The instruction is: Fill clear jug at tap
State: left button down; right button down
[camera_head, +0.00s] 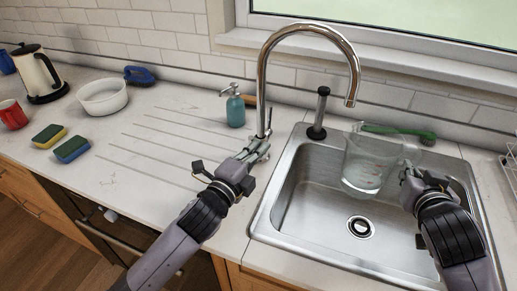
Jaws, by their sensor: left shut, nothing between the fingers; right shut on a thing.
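The clear jug (366,165) has red markings and is held upright in the sink (312,215), towards its back right. My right gripper (409,170) is shut on the jug at its right side, where the handle is; the fingers partly hide the handle. The curved chrome tap (262,85) stands behind the sink's left edge, with its spout end (350,101) above the jug. My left gripper (262,149) is shut and empty at the base of the tap, by its lever. I cannot tell whether it touches the lever. No water stream is visible.
A teal soap bottle (236,109) stands left of the tap. A black-handled plunger (319,112) and a green brush (400,133) are behind the sink. Sponges (72,149), a white bowl (102,97), a kettle (38,72) and a red mug (12,114) sit left. The ribbed drainer (165,140) is mostly clear.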

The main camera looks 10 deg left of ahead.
pick_arm(q)
jog(key=v, duration=0.9)
jog(key=shift+s, duration=0.35)
jog(key=shift+a, duration=0.2)
